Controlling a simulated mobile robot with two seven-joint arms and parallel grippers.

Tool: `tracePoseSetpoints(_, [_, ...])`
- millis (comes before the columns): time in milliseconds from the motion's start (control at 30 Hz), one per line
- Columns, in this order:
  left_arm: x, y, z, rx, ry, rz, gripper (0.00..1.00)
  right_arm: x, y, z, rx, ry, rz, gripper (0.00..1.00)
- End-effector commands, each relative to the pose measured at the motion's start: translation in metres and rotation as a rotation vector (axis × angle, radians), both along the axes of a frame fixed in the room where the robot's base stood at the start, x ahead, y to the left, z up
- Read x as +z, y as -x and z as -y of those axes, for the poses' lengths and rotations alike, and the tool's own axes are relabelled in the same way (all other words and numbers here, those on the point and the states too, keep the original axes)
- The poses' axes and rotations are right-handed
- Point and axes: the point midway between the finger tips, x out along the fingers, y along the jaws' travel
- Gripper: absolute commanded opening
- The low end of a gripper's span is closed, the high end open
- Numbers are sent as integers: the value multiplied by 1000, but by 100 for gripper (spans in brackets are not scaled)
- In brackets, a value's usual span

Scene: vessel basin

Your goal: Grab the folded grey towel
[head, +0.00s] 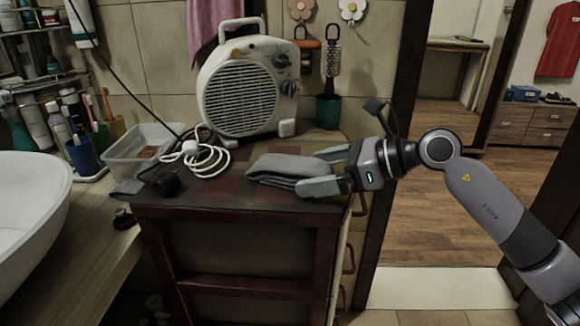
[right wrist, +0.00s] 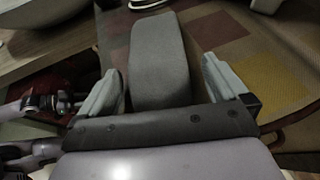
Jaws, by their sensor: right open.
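The folded grey towel (head: 283,170) lies on the checkered top of the wooden cabinet (head: 225,187), near its right front corner. My right gripper (head: 318,171) comes in from the right with its fingers open, at the towel's right end. In the right wrist view the towel (right wrist: 158,62) reaches in between the two open fingers (right wrist: 160,85), with a gap on each side. I cannot tell whether either finger touches it.
A white fan heater (head: 240,90) stands behind the towel. A coiled white cord (head: 207,158) and a clear plastic bin (head: 125,155) lie to the left. A white basin (head: 30,215) is at far left.

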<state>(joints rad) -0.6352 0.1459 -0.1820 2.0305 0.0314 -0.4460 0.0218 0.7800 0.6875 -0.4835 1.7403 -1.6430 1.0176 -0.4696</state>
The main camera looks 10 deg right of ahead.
Motion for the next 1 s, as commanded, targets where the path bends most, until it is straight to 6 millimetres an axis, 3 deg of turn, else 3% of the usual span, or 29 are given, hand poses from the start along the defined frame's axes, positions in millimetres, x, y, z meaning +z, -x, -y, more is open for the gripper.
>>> tracePoseSetpoints(367, [-5, 3, -1, 3, -3, -12, 43, -5, -5, -9, -1, 1, 1, 100])
tracePoseSetpoints(533, [-4, 3, -1, 3, -3, -10, 43, -5, -5, -9, 0, 0, 1, 46])
tracePoseSetpoints(1000, [0, 2, -3, -2, -8, 0, 43, 6, -6, -8, 0, -1, 3, 46])
